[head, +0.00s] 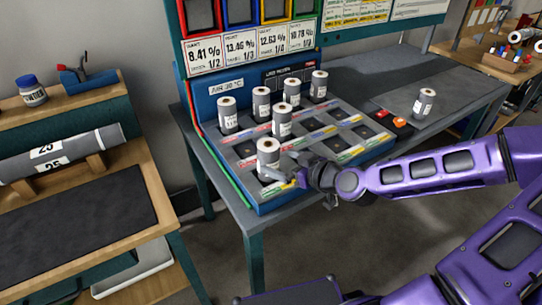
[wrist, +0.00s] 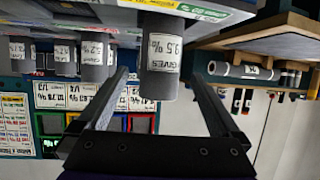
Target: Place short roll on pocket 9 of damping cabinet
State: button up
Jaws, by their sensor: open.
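The damping cabinet (head: 257,193) is a blue-sided box with a grey top of pockets and coloured strips. A short grey roll (head: 268,152) with a white label stands upright at its front left corner. This roll also shows in the wrist view (wrist: 159,52), which is upside down. My gripper (head: 278,172) is open at this roll, and in the wrist view its two fingers (wrist: 158,76) lie to either side of the roll with gaps. Several other short rolls (head: 282,122) stand on the cabinet's back and left part. The pocket numbers are too small to read, so I cannot tell which is pocket 9.
Another short roll (head: 423,104) stands alone on the grey bench at right, near red and orange buttons (head: 384,114). Pockets at the cabinet's front and right look empty. A panel with percentage cards (head: 240,52) rises behind. A wooden bench (head: 130,222) with a long roll (head: 62,153) stands left.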

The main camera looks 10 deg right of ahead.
aim_at(275, 161)
jog(key=shift+s+d+r+p, duration=0.2)
jog(key=shift+s+r+p, duration=0.35)
jog(key=shift+p, duration=0.3)
jog(key=p+v, duration=0.1)
jog(key=p, duration=0.2)
jog(key=shift+s+d, duration=0.2)
jog(key=shift+s, duration=0.05)
jog(key=shift+s+f, duration=0.1)
jog(key=shift+s, duration=0.05)
jog(key=shift+f, duration=0.1)
